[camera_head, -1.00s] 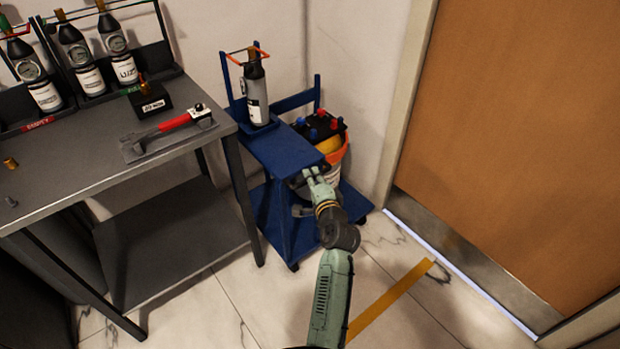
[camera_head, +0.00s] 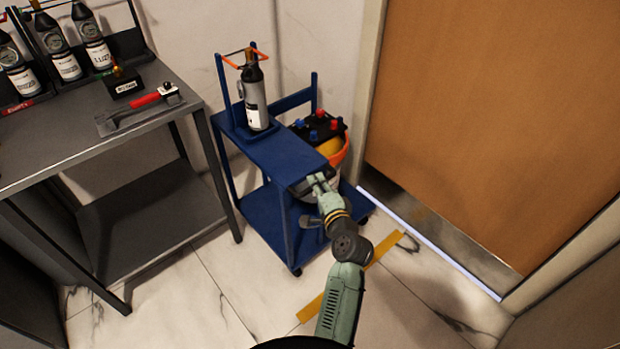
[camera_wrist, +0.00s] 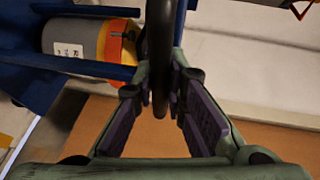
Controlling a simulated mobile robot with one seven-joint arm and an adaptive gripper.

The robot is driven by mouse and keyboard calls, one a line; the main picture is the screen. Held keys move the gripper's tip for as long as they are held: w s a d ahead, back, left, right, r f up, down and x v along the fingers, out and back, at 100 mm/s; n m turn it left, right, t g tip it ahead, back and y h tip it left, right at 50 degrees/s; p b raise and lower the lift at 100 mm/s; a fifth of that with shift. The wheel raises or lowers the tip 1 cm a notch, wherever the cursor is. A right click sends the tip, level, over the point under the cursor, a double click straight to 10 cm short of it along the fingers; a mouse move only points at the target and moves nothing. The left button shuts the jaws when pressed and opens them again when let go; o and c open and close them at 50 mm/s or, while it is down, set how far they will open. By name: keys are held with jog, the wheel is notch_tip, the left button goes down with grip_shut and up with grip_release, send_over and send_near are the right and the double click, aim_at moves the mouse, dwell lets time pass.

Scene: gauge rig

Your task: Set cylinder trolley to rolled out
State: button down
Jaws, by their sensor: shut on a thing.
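The blue cylinder trolley (camera_head: 265,150) stands between the grey bench and the door, its front end turned towards me. A grey gas cylinder (camera_head: 255,98) stands upright at the back of its top shelf, near an orange bar. My gripper (camera_head: 318,182) is at the front end of the top shelf, shut on the trolley's dark handle (camera_wrist: 160,55). In the wrist view the handle passes between the two finger pads (camera_wrist: 160,115). The fingers hide part of the handle in the head view.
A yellow floor strip (camera_head: 375,258) lies just in front of the trolley. The grey bench (camera_head: 100,130) is to the left, the brown door (camera_head: 480,120) to the right. The floor in front is clear.

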jog(key=s+d, duration=0.6)
jog(key=s, duration=0.2)
jog(key=shift+s+d+b, duration=0.15)
jog(key=shift+s+b, duration=0.25)
jog(key=shift+b, duration=0.05)
jog(key=c, duration=1.6)
grip_release()
jog(key=shift+r, duration=0.1)
